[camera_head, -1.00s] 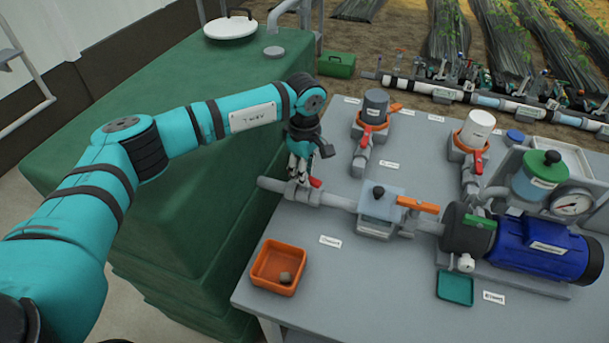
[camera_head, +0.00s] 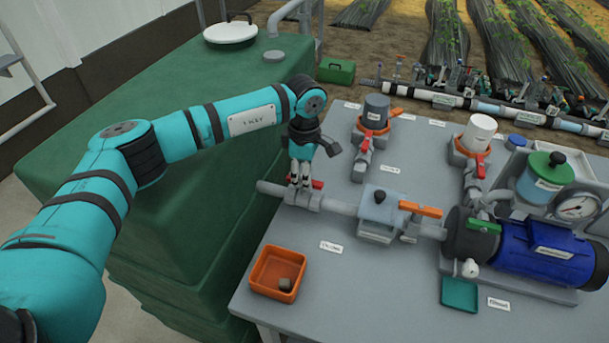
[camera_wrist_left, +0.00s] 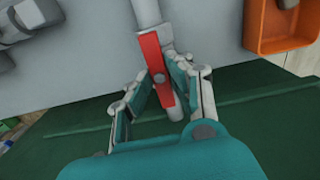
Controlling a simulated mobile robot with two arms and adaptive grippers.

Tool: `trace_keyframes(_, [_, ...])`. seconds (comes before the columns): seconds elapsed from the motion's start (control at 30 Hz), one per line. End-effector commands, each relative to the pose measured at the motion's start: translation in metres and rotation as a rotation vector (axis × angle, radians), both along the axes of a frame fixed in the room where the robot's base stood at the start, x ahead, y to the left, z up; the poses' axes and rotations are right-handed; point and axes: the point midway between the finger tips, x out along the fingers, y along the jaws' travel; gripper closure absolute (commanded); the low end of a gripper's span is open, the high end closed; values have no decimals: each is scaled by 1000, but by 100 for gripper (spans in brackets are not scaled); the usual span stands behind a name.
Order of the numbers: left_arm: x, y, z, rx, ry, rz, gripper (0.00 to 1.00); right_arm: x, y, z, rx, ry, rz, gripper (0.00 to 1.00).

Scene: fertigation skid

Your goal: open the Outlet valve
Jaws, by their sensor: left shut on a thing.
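A valve with a red lever handle (camera_wrist_left: 154,62) sits on the grey pipe at the left end of the bench, beside the green tank. In the wrist view the handle lies roughly along the pipe, slightly skewed. My left gripper (camera_wrist_left: 161,80) points down with its fingers on both sides of the handle, shut on it. In the head view the left gripper (camera_head: 301,184) hides part of the handle; red (camera_head: 318,184) shows beside the fingers. I cannot read a label that names this valve. My right gripper is not in view.
An orange tray (camera_head: 262,284) with a small grey piece stands in front. Along the pipe to the right are a clear-topped box (camera_head: 378,212), an orange handle (camera_head: 420,210) and a blue pump (camera_head: 545,250). A large green tank (camera_head: 180,200) stands left. Bare bench lies in front of the pipe.

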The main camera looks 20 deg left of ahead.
Motion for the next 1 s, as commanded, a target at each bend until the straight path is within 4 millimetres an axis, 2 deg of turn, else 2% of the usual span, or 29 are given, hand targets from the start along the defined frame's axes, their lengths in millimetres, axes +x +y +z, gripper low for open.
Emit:
trace_keyframes(0.03, [2, 0, 2, -2, -5, 5, 79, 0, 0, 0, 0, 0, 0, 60])
trace_keyframes(0.2, [1, 0, 1, -2, -3, 3, 60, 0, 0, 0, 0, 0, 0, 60])
trace_keyframes(0.43, [1, 0, 1, -1, -2, 1, 60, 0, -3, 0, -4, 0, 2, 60])
trace_keyframes(0.57, [1, 0, 9, -2, -3, 1, 60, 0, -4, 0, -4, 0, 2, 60])
trace_keyframes(1.0, [1, 0, 95, -2, -5, 2, 60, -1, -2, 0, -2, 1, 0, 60])
